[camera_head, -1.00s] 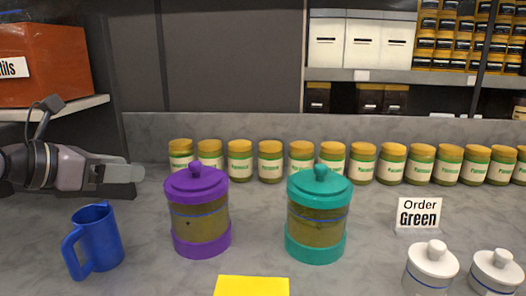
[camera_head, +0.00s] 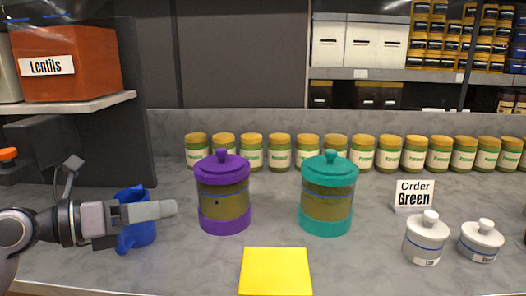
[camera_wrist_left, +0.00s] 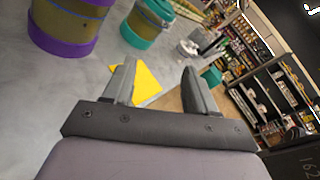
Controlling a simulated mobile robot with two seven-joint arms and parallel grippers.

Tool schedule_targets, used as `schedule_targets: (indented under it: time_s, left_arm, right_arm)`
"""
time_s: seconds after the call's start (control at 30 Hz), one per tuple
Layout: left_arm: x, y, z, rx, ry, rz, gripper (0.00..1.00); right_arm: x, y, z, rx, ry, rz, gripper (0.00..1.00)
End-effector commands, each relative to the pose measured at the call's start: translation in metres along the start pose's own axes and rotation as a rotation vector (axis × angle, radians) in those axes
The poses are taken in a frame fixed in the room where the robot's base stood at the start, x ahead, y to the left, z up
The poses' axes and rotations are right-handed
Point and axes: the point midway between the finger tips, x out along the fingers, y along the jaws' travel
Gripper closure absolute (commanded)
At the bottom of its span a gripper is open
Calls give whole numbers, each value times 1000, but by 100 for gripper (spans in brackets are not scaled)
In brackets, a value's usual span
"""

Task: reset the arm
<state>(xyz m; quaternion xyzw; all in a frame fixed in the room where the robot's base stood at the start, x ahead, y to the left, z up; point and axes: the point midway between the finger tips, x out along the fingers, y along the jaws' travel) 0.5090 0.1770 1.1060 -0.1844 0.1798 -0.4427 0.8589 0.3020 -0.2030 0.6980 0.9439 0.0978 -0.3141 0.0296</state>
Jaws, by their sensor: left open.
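My left gripper (camera_head: 160,210) comes in from the left in the head view, in front of the blue mug (camera_head: 140,232) and partly hiding it. In the left wrist view its two fingers (camera_wrist_left: 158,85) are apart with nothing between them. A purple-lidded canister (camera_head: 224,193) stands upright to the right of the gripper, apart from it. A teal-lidded canister (camera_head: 327,193) stands further right. A yellow square (camera_head: 276,271) lies flat on the counter in front of them. My right gripper is in neither view.
A row of several jars (camera_head: 306,152) stands along the back wall. An "Order Green" sign (camera_head: 414,195) and two white lidded pots (camera_head: 426,240) are at the right. A shelf (camera_head: 75,107) with an orange Lentils box (camera_head: 70,62) is at upper left.

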Motion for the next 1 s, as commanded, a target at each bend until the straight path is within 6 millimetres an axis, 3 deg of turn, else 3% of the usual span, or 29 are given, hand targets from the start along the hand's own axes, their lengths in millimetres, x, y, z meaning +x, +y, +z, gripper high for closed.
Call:
schedule_targets:
  time_s: [0.03, 0.23, 0.37, 0.47, 0.57, 0.73, 0.9, 1.0]
  left_arm:
    - [6, -6, -14, -110, -38, -70, 43]
    - [11, -12, -49, -608, -262, -279, 43]
    - [4, 8, -76, -975, -435, -326, 43]
    - [-5, 32, -108, -1268, -573, -312, 43]
    - [-16, 56, -150, -1549, -706, -256, 43]
    - [-36, 86, -249, -2018, -919, -77, 43]
    - [-59, 82, -358, -2429, -1092, 175, 43]
    - [-68, 71, -401, -2581, -1149, 291, 43]
  right_arm:
    - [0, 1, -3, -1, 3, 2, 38]
    - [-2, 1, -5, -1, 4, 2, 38]
    - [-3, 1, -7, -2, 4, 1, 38]
    - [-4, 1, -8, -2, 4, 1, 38]
    - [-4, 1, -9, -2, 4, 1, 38]
    - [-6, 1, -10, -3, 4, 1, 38]
    - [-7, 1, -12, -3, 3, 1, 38]
    - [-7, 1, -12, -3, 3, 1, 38]
